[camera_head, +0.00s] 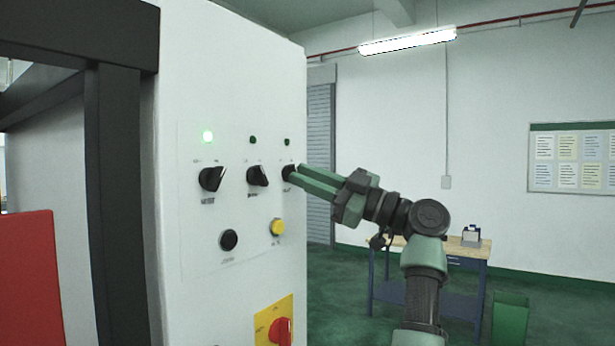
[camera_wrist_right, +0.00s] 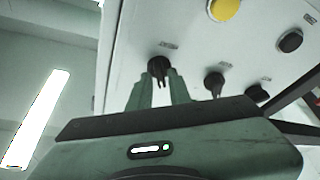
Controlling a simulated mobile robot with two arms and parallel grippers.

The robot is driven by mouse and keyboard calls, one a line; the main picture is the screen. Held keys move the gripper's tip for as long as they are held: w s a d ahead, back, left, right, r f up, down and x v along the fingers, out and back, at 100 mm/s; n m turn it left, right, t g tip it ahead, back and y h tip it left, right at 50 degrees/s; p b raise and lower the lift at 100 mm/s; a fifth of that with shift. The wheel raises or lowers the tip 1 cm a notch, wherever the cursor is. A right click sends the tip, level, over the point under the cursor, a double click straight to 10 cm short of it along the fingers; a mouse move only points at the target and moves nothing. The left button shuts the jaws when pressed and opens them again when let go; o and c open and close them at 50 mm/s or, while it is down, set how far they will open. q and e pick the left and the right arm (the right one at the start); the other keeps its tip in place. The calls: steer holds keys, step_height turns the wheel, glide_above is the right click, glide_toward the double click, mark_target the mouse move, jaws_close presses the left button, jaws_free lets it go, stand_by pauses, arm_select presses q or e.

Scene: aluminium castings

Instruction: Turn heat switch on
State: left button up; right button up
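A white control panel (camera_head: 190,240) carries three black rotary knobs in a row: a left knob (camera_head: 211,178), a middle knob (camera_head: 258,176) and a right knob (camera_head: 289,172). Their labels are too small to read, so I cannot tell which is the heat switch. My right gripper (camera_head: 297,175) is at the right knob. In the right wrist view its fingers (camera_wrist_right: 158,82) stand apart, one on each side of that knob (camera_wrist_right: 158,66); contact is unclear. My left gripper is out of view.
Below the knobs are a black button (camera_head: 229,240) and a yellow button (camera_head: 277,227). A red rotary switch on a yellow plate (camera_head: 262,322) sits lower down. A dark frame (camera_head: 118,200) stands at the left. A workbench (camera_head: 455,250) is behind my right arm.

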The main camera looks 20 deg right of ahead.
jaws_close()
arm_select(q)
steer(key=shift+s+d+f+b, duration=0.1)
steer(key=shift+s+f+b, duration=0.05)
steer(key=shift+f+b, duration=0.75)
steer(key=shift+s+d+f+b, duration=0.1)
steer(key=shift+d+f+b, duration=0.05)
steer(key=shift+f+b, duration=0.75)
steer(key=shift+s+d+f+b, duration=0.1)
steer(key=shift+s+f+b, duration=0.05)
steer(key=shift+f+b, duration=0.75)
arm_select(e)
steer(key=shift+s+a+r+m+t+h, duration=0.1)
steer(key=shift+m+t+h, duration=0.95)
steer(key=shift+m, duration=1.85)
steer(key=shift+s+a+m+t+h, duration=0.1)
steer(key=shift+m+t+h, duration=1)
steer(key=shift+m, duration=1.8)
steer(key=shift+s+a+r+m+t+h, duration=0.1)
steer(key=shift+m+t+h, duration=0.95)
steer(key=shift+m, duration=1.85)
steer(key=shift+g+h, duration=0.3)
steer(key=shift+g, duration=0.1)
steer(key=shift+o, duration=2.4)
jaws_free()
steer(key=shift+f, duration=0.1)
steer(key=shift+w, duration=0.1)
